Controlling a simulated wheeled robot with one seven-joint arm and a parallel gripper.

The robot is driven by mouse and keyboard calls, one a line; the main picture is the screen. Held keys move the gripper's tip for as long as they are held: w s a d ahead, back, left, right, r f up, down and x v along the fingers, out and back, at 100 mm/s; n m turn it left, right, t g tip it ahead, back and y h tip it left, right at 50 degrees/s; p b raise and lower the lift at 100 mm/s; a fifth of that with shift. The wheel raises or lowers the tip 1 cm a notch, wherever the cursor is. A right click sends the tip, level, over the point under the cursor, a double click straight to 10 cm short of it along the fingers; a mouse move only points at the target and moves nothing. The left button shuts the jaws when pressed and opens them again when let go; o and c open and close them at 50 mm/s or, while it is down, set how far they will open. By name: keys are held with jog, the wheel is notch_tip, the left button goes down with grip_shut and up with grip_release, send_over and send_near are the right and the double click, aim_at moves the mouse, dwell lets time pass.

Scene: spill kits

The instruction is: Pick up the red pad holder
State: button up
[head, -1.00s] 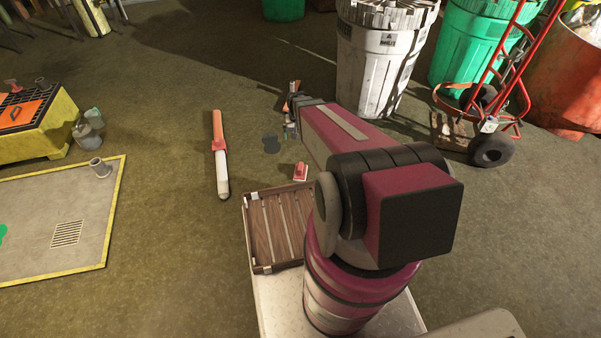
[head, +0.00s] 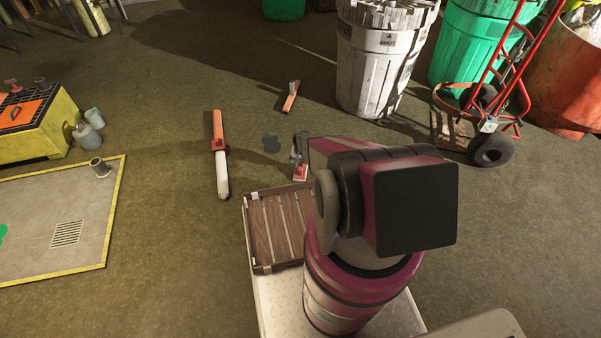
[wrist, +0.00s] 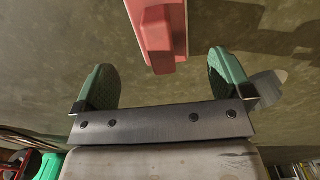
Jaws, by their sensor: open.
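The red pad holder (head: 300,173) lies on the floor just beyond the wooden crate on my base; it is small, red with a pale edge. In the wrist view the red pad holder (wrist: 158,28) shows at the top, its raised red grip lined up between my fingers and a little ahead of them. My gripper (wrist: 160,62) is open, with green finger pads apart and nothing between them. In the head view my gripper (head: 298,155) is small and partly hidden by my arm, right by the pad holder.
The slatted wooden crate (head: 247,240) sits on my base. A long orange and white tool (head: 219,155) lies left, and an orange-red tool (head: 291,97) lies farther back. A white bin (head: 372,65) and red hand truck (head: 508,75) stand back right.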

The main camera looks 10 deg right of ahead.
aim_at(301, 166)
jog(key=shift+f, duration=3.05)
jog(key=c, duration=1.1)
jog(key=shift+r, duration=0.1)
jog(key=shift+r, duration=0.55)
jog(key=r, duration=0.2)
jog(key=a+r, duration=0.1)
jog(key=shift+s+r, duration=0.3)
jog(key=shift+s, duration=0.05)
jog(key=s+a+r, duration=0.1)
jog(key=a+r, duration=0.1)
jog(key=a, duration=0.1)
jog(key=s+a+r, duration=0.2)
jog(key=a, duration=0.1)
jog(key=s+a+r, duration=0.1)
jog(key=a+r, duration=0.1)
jog(key=a, duration=0.1)
jog(key=shift+s+a+r, duration=0.1)
jog(key=shift+s+a, duration=0.15)
jog(key=shift+a, duration=0.05)
